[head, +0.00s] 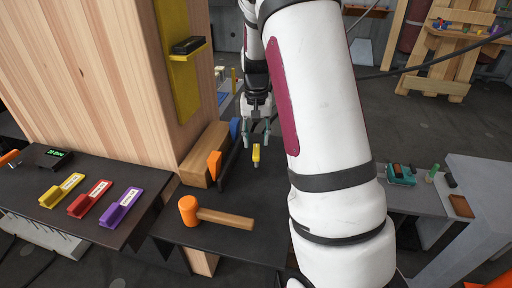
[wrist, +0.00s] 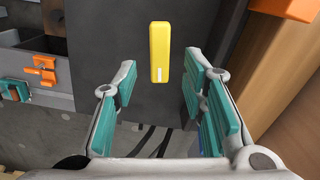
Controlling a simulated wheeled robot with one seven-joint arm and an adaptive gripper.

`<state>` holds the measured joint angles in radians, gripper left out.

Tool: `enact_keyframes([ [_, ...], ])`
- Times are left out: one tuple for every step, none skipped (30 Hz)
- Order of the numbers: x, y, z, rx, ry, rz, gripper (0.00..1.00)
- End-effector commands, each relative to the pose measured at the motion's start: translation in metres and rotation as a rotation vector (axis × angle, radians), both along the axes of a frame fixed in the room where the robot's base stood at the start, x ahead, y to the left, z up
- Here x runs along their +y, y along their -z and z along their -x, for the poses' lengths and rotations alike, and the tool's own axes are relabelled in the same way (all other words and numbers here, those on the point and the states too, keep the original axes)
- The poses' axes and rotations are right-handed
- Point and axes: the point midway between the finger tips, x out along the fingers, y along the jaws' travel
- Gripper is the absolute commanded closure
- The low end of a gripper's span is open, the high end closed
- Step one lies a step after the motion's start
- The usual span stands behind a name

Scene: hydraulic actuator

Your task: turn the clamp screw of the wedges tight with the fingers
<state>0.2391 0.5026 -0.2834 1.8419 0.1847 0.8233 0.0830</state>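A small yellow upright piece (head: 256,153) stands beyond the dark bench; it looks like the clamp screw's handle, but I cannot tell for sure. In the wrist view this yellow bar (wrist: 159,50) lies ahead, between the lines of my fingers and apart from them. My gripper (head: 257,134) is above it, pointing down, with its teal pads spread. In the wrist view my gripper (wrist: 161,92) is open and empty. An orange wedge-like piece (head: 214,165) and a blue one (head: 234,128) sit by the wooden block to the left. The screw's thread is not visible.
An orange-headed mallet (head: 222,217) lies on the dark bench (head: 240,247). Yellow, red and purple trays (head: 90,198) lie on the left bench. A large wooden column (head: 120,70) stands at left. An orange part (wrist: 40,75) shows left in the wrist view.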

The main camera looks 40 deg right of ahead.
Motion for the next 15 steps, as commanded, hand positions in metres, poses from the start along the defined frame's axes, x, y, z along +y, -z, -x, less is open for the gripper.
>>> enact_keyframes([
  [0.0,0.01,0.001,0.003,0.001,-0.001,0.62],
  [0.0,0.014,0.001,0.002,0.001,-0.001,0.62],
  [0.0,0.019,0.0,0.002,0.002,-0.001,0.62],
  [0.0,0.023,0.0,0.001,0.002,0.0,0.62],
  [0.0,0.026,0.0,0.001,0.003,-0.001,0.62],
  [0.0,0.029,0.0,0.002,0.003,-0.001,0.62],
  [0.0,0.032,0.0,0.001,0.003,-0.001,0.62],
  [0.0,0.033,0.0,0.0,0.002,0.0,0.62],
  [0.0,0.035,0.0,0.0,0.002,0.0,0.62],
  [0.0,0.036,0.0,0.0,0.002,0.0,0.62],
  [0.0,0.037,0.0,0.0,0.002,0.0,0.62],
  [0.0,0.038,0.0,0.0,0.002,0.0,0.62],
  [0.0,0.038,0.0,0.0,0.001,0.0,0.62],
  [0.0,0.038,0.0,0.0,0.001,0.0,0.62],
  [0.0,0.038,0.0,0.0,0.001,0.0,0.62],
])
